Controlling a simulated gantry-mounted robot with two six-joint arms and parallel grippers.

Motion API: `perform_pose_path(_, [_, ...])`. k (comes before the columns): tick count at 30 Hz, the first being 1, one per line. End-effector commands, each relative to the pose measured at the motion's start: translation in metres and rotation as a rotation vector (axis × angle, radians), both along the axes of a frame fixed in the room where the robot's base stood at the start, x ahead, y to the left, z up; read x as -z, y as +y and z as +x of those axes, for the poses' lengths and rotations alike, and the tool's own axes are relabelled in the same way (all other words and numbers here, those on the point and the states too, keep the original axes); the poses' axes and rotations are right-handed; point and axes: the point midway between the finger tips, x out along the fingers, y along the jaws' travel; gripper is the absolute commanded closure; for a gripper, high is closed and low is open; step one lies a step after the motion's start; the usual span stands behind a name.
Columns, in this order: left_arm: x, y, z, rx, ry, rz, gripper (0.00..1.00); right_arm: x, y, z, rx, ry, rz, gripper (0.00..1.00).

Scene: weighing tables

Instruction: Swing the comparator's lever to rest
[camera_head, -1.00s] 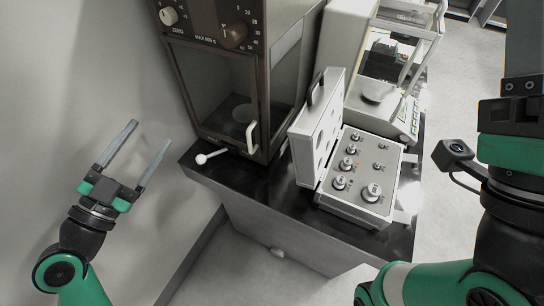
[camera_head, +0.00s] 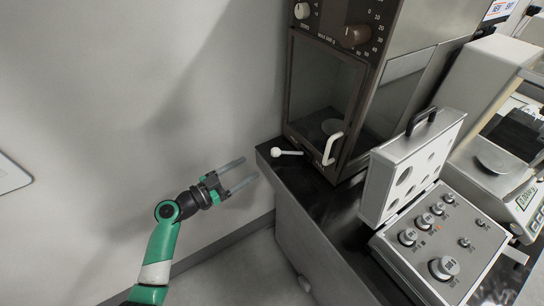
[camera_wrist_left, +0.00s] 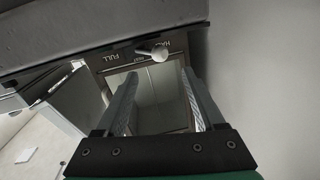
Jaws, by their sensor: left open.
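The comparator (camera_head: 372,88) is the tall brown cabinet with a glass front, standing on a dark-topped table. Its lever (camera_head: 287,153) is a short white arm with a round knob, low on the cabinet's front left, pointing left. In the left wrist view, the lever's knob (camera_wrist_left: 159,54) shows against a plate (camera_wrist_left: 117,63) lettered HALF, REST and FULL. My left gripper (camera_head: 250,169) is open and empty, left of the table edge and short of the knob. In the left wrist view, the gripper (camera_wrist_left: 160,74) has its fingers apart, with the knob beyond their tips.
The wall side, left of the table, is free.

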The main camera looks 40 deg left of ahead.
Motion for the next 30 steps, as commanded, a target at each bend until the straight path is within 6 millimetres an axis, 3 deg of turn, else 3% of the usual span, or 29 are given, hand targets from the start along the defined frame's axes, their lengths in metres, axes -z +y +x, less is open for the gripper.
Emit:
perform_pose_path(6, [0.002, -0.008, 0.049, 0.005, -0.002, 0.002, 0.29, 0.014, 0.0, 0.0, 0.0, 0.0, 0.0, 0.5])
perform_pose_path(12, [0.002, -0.013, 0.086, 0.003, -0.002, 0.001, 0.29, 0.024, 0.0, 0.0, 0.0, 0.0, 0.0, 0.5])
perform_pose_path(17, [0.0, -0.015, 0.098, 0.002, -0.001, 0.001, 0.29, 0.027, 0.0, 0.0, 0.0, 0.0, 0.0, 0.5])
perform_pose_path(24, [-0.001, -0.015, 0.098, 0.001, -0.001, 0.001, 0.29, 0.026, 0.0, 0.0, 0.0, 0.0, 0.0, 0.5])
perform_pose_path(30, [-0.001, -0.015, 0.098, 0.001, -0.001, 0.001, 0.65, 0.026, 0.0, 0.0, 0.0, 0.0, 0.0, 0.5])
